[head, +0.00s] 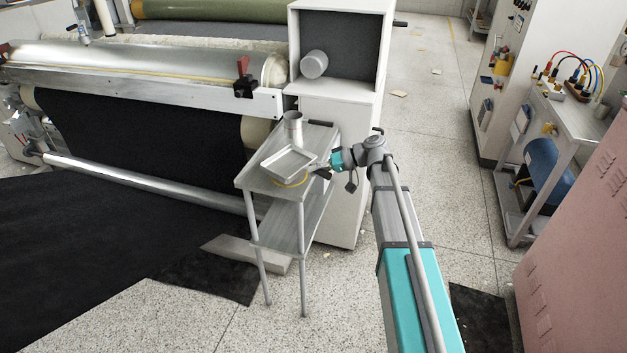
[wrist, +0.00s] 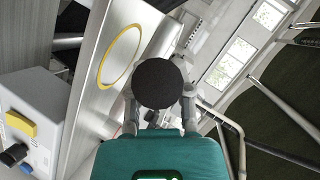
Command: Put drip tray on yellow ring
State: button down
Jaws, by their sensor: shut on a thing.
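My gripper (wrist: 158,104) is shut on a dark round disc (wrist: 158,82), which looks like the drip tray and fills the space between the two fingertips in the wrist view. In the head view the disc is only a small dark patch (head: 321,169) at the tip of my gripper, by the right edge of the small metal table (head: 252,180). The yellow ring (wrist: 118,55) lies flat on a pale surface, apart from the disc in the wrist view. In the head view the yellow ring (head: 292,183) shows at its front; its back is hidden by a metal tray.
The shallow rectangular metal tray (head: 288,163) and a metal cylinder (head: 293,128) stand on the same table. A white cabinet (head: 340,150) rises behind it, with a pale cylinder (head: 314,64) in its open top. A large roller machine (head: 130,75) is at the left.

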jog(key=shift+w+a+f+b, duration=0.25)
jog(key=shift+w+f+b, duration=0.1)
jog(key=shift+f+b, duration=0.3)
jog(key=shift+s+f+b, duration=0.1)
jog(key=shift+f+b, duration=1.1)
jog(key=shift+f, duration=0.1)
jog(key=c, duration=0.5)
grip_release()
jog(key=shift+c, duration=0.2)
jog(key=shift+d, duration=0.15)
jog(key=p+v, duration=0.4)
jog(key=v, duration=0.8)
jog(key=shift+p, duration=0.35)
jog(key=shift+s, duration=0.1)
